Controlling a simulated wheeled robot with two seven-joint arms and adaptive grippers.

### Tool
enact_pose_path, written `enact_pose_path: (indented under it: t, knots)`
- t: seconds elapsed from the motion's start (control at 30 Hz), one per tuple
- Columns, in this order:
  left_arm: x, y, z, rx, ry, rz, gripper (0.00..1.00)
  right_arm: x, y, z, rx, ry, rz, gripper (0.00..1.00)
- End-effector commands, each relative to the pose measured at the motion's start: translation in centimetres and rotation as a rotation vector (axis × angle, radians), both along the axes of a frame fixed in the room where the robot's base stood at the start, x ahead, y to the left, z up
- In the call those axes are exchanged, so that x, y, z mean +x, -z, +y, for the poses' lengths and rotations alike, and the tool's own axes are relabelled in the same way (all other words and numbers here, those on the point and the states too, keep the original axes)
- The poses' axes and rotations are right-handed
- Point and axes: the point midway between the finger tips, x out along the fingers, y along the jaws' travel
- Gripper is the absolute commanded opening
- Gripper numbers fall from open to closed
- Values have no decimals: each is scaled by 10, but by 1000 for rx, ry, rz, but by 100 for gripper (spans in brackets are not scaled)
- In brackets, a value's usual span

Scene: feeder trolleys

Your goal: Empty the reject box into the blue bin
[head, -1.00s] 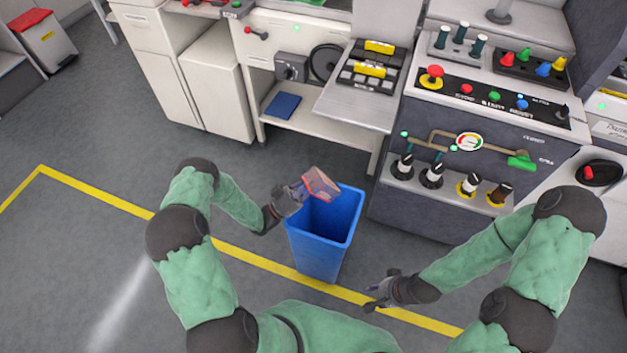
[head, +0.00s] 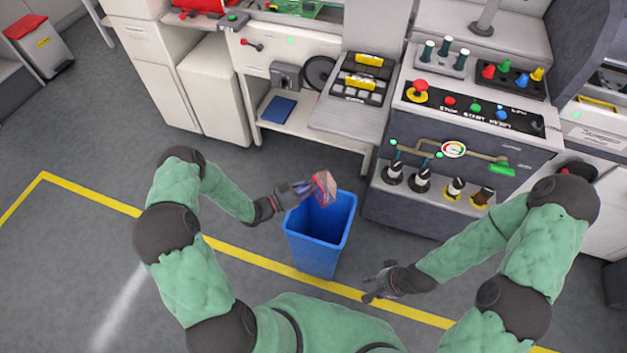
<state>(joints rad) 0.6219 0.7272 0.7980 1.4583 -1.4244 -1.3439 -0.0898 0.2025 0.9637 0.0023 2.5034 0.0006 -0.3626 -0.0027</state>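The reject box (head: 325,188) is a small red, clear-looking box. It is tipped on its side above the mouth of the blue bin (head: 318,256). My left gripper (head: 305,190) is at the box's left side and appears shut on its edge. I cannot tell whether anything is left in the box. The bin stands upright on the floor, and its inside is dark, with no contents that I can make out. My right gripper (head: 372,286) is to the right of the bin, low and empty, with its fingers apart.
Behind the bin are a white bench with a lower shelf holding a blue book (head: 279,109) and a grey control console (head: 440,160) with knobs and a gauge. A yellow floor line (head: 245,254) passes by the bin. A red-lidded bin (head: 38,45) stands far left.

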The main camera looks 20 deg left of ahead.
Motion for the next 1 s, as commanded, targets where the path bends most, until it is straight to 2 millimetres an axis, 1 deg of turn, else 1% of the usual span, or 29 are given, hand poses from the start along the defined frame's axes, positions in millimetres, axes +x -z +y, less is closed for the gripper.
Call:
enact_pose_path:
  t: [0.03,0.1,0.37,0.47,0.63,1.0]
  knots:
    - [1,-4,-1,14,1,14,0,0,-7,0,0,0,0,40]
    - [1,-3,-1,28,1,27,0,0,-9,0,0,0,0,40]
    - [1,0,-1,34,0,34,0,0,-7,0,0,0,0,40]
    - [2,-1,-2,40,0,40,0,0,-10,0,0,0,0,40]
    - [5,-6,-5,108,1,105,0,0,-28,0,0,0,0,40]
    - [15,-4,-16,308,3,302,0,0,-66,0,0,0,0,40]
